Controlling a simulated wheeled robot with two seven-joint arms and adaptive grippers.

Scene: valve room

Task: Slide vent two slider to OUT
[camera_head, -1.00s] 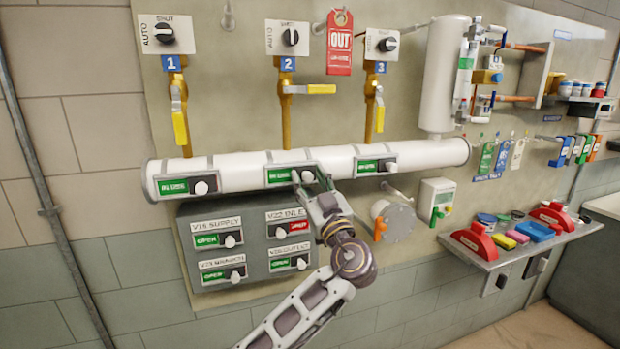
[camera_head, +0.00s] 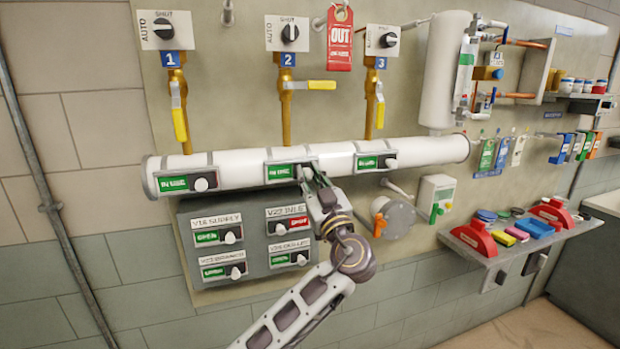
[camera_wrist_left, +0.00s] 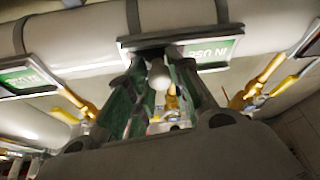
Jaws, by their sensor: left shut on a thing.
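The vent two slider plate (camera_head: 279,172) is the middle one on the white pipe, below the valve marked 2. Its green field reads IN USE, and its pale knob (camera_head: 307,173) is at the right end. My left gripper (camera_head: 312,184) is at this knob from below and covers part of it. In the left wrist view the round knob (camera_wrist_left: 158,76) sits between the two fingers of my left gripper (camera_wrist_left: 160,90), which is shut on it. The plate (camera_wrist_left: 205,50) shows upside down there. My right gripper is not in view.
Similar IN USE sliders sit on the pipe at left (camera_head: 187,182) and right (camera_head: 376,162). A grey box (camera_head: 252,250) with several labelled sliders is just below. A red OUT tag (camera_head: 340,40) hangs above. A shelf (camera_head: 485,258) with red items stands at right.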

